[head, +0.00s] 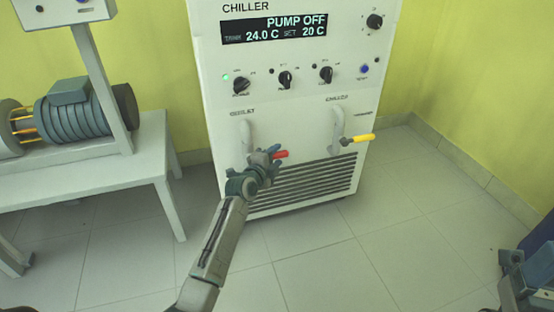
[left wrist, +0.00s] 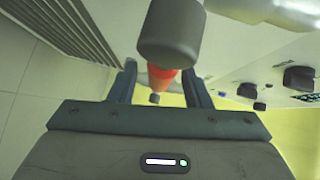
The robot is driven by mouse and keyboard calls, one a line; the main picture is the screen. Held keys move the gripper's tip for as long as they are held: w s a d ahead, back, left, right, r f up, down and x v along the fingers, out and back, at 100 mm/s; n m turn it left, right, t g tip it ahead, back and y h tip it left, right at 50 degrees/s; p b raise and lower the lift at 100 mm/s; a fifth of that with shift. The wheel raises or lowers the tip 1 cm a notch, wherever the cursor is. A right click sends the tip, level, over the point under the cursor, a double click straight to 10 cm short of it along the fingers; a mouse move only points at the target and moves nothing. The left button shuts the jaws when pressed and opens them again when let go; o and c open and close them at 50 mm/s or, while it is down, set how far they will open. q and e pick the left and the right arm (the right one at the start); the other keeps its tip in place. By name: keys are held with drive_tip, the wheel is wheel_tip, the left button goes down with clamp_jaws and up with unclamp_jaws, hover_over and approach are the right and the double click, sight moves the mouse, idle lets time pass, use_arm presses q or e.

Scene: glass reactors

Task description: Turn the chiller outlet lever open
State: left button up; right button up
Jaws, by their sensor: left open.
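The white chiller (head: 300,95) stands against the back wall, with two pipe outlets low on its front. The left outlet has a red lever (head: 281,154); its label above is blurred. The right outlet has a yellow lever (head: 362,138) pointing right. My left gripper (head: 268,156) is open at the red lever and partly hides that valve. In the left wrist view, the red lever (left wrist: 162,80) lies between my open fingers (left wrist: 160,92), with a dark grey cylindrical end (left wrist: 170,35) nearer the camera. I cannot tell whether the fingers touch it. My right gripper (head: 510,258) is at the lower right edge; its jaws are unclear.
The chiller display (head: 274,28) reads PUMP OFF, 24.0 C and 20 C. Several black knobs (head: 285,79) sit below it. A light bench (head: 120,175) with a ribbed motor (head: 75,112) stands at the left. The tiled floor (head: 370,240) in front is clear.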

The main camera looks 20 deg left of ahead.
use_arm(q)
drive_tip(key=shift+w+d, duration=0.15)
drive_tip(key=shift+w, duration=0.4)
clamp_jaws()
drive_tip(key=shift+f, duration=0.1)
